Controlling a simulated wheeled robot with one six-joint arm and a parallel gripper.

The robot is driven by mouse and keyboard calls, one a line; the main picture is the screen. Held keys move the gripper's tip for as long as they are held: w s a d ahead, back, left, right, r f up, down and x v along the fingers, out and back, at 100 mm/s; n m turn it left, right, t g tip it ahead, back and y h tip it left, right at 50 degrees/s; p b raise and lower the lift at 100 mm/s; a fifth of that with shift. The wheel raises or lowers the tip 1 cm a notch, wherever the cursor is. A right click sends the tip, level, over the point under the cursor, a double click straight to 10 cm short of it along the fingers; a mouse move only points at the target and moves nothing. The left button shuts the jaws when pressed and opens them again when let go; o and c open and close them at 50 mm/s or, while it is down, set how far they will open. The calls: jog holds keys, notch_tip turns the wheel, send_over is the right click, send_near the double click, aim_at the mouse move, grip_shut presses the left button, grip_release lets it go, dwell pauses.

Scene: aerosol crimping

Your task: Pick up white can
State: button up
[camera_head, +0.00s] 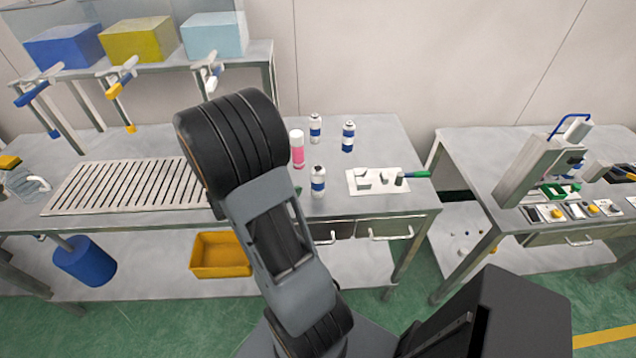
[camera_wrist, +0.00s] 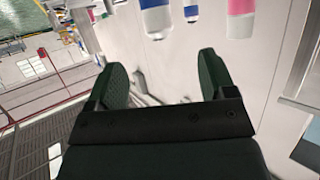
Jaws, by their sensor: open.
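Three white cans with blue bands stand upright on the left workbench in the head view: a front can (camera_head: 318,182), a back can (camera_head: 315,128) and a right can (camera_head: 348,136). A pink and white can (camera_head: 297,150) stands beside them. My gripper (camera_wrist: 162,68) is open and empty in the wrist view. A white and blue can (camera_wrist: 157,18) is beyond the fingertips at the top edge, apart from them. Another (camera_wrist: 191,10) and the pink can (camera_wrist: 241,18) are cut off there. In the head view my arm hides most of the gripper, left of the cans.
A slotted metal rack (camera_head: 110,185) lies left of my arm. A white plate with small parts (camera_head: 376,181) and a green-handled tool (camera_head: 412,175) lie right of the cans. A crimping machine (camera_head: 545,165) stands on the right table. A yellow bin (camera_head: 220,255) is on the lower shelf.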

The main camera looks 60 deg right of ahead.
aim_at(312, 177)
jog(key=shift+g, duration=0.3)
jog(key=x, duration=0.7)
jog(key=shift+s, duration=0.15)
jog(key=shift+p+x, duration=0.4)
jog(key=shift+x, duration=2.7)
jog(key=shift+f, duration=0.1)
jog(key=shift+c, duration=0.3)
jog(key=c, duration=0.9)
